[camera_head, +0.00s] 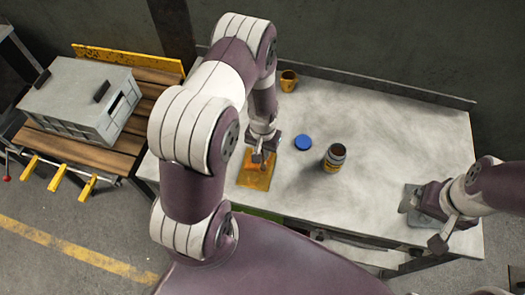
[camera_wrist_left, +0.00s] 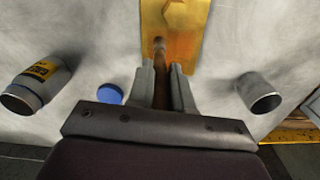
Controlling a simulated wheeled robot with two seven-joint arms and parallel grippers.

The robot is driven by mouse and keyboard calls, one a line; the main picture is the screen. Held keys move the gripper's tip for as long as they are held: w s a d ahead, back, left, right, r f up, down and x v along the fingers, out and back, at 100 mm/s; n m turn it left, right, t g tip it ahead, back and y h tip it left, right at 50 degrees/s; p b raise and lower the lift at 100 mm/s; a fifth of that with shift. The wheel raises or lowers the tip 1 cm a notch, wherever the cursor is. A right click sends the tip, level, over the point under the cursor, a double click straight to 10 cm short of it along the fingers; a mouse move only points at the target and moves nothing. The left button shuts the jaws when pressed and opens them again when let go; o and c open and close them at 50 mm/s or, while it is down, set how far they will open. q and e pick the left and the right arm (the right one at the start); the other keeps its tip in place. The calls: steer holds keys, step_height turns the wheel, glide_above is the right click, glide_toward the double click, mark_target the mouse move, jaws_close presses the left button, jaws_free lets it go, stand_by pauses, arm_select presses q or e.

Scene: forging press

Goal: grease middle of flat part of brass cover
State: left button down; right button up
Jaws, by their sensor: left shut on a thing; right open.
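The brass cover (camera_head: 252,182) lies on the pale worktable below my left gripper (camera_head: 262,157). In the left wrist view the brass cover (camera_wrist_left: 172,32) shows a flat plate with a raised hexagonal part near the top edge. My left gripper (camera_wrist_left: 161,72) is shut on a thin brown brush-like tool (camera_wrist_left: 160,48), whose end is over the cover's flat part. I cannot tell whether the tip touches the brass. An open jar (camera_head: 335,157) with a yellow label stands right of the cover. My right gripper (camera_head: 424,220) is open at the table's right side.
A blue lid (camera_head: 303,142) lies between the cover and the jar. A grey box-like machine part (camera_head: 78,98) sits on a wooden bench at left. The table's middle right is clear.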

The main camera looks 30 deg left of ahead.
mark_target(263, 164)
arm_select(q)
step_height(263, 164, up, 3)
steer(key=p, duration=0.2)
steer(key=shift+p, duration=0.3)
stand_by(0.3)
